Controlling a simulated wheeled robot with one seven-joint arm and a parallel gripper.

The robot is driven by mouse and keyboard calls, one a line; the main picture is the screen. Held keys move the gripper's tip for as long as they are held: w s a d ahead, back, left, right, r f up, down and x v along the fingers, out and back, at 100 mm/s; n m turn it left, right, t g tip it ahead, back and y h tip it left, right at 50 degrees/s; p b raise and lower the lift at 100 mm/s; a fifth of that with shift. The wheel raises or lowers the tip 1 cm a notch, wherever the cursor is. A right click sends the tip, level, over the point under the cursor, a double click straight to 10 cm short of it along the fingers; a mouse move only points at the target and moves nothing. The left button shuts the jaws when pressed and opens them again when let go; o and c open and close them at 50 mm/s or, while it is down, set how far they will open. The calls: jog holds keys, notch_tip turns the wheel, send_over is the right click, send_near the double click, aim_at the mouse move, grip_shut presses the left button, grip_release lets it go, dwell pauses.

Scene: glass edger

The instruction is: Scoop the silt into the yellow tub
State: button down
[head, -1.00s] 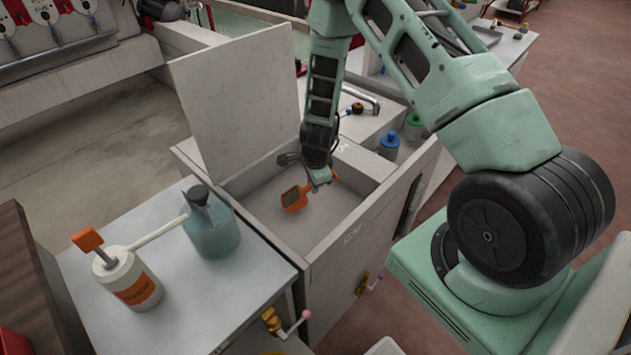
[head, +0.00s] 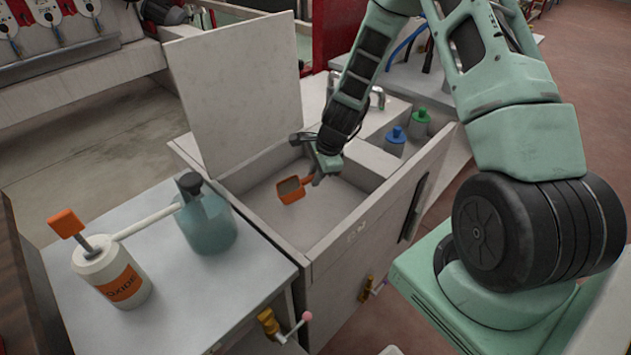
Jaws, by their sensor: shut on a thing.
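My gripper (head: 316,179) is over the open grey tank (head: 262,208), low between its walls. It is shut on the handle of an orange scoop (head: 282,195). The scoop's bowl points left in the picture, with its hollow facing up. Grey-brown matter shows in the bowl, too small to tell how much. The tank floor below looks pale grey, and I cannot make out silt on it. No yellow tub shows in this view.
A raised lid panel (head: 238,90) stands at the tank's back left. A table (head: 190,300) at left holds an oxide bottle (head: 112,275) and a teal jug (head: 207,220). Blue-capped (head: 396,141) and green-capped (head: 420,122) bottles stand right of the tank. Brass valves (head: 270,322) jut out in front.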

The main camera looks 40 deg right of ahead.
jog(key=shift+d+r+t+y+b, duration=0.1)
jog(key=shift+r+t+y+b, duration=0.15)
jog(key=shift+y+b, duration=0.75)
jog(key=shift+r+t+y+b, duration=0.25)
jog(key=shift+y+b, duration=0.15)
jog(key=shift+b, duration=1.1)
jog(key=shift+r+y+b, duration=0.3)
jog(key=shift+r+y, duration=0.1)
jog(key=shift+y, duration=0.1)
notch_tip(320, 180, up, 13)
jog(key=p, duration=1.2)
